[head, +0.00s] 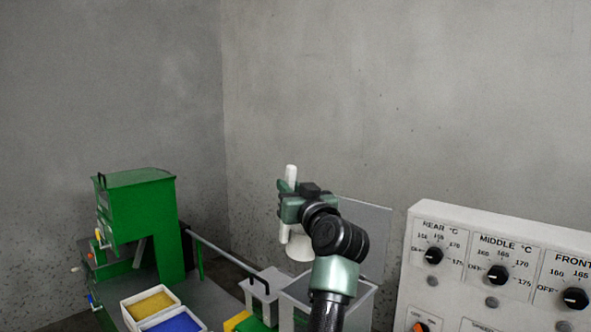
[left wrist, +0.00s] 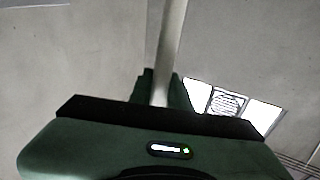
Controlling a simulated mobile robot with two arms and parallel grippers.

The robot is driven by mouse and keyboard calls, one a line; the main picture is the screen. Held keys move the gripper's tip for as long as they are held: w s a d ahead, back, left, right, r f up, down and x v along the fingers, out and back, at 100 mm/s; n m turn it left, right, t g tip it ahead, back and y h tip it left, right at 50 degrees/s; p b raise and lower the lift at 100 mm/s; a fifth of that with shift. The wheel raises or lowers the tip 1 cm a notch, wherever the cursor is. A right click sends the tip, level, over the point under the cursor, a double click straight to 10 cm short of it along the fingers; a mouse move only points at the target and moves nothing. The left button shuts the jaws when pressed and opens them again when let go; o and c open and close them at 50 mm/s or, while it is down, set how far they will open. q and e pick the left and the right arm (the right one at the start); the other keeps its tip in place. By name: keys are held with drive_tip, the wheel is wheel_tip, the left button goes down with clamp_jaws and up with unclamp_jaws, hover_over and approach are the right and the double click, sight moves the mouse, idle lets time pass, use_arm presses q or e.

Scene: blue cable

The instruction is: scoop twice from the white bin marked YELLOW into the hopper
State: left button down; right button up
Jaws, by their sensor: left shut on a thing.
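My left gripper (head: 289,210) is raised in the middle of the head view, shut on the handle of a white scoop (head: 291,173). The handle stands nearly upright, and the white bowl (head: 300,248) shows below the gripper, partly behind my arm. In the left wrist view the pale handle (left wrist: 171,45) runs up from between the fingers (left wrist: 164,90). The bowl's contents cannot be seen. A white bin (head: 127,317) with yellow material stands at lower left; its marking is not readable. A grey open-topped box (head: 290,293), possibly the hopper, stands below the scoop, partly hidden by my arm.
A white bin of blue material (head: 175,322) adjoins the yellow one. A green machine (head: 155,220) stands at left. A control panel (head: 500,235) with knobs fills the right. Space above is clear.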

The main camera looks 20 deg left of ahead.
use_arm(q)
drive_tip(key=shift+w+a+r+n+g+h, duration=0.2)
drive_tip(key=shift+a+n+g+h, duration=0.1)
drive_tip(key=shift+a, duration=0.15)
drive_tip(key=shift+w+a+r+n+g+h, duration=0.1)
drive_tip(key=shift+a+r+n+g+h, duration=0.1)
drive_tip(key=shift+a+g+h, duration=0.15)
wheel_tip(320, 180, up, 3)
drive_tip(key=shift+r, duration=0.75)
use_arm(e)
drive_tip(key=shift+r, duration=0.5)
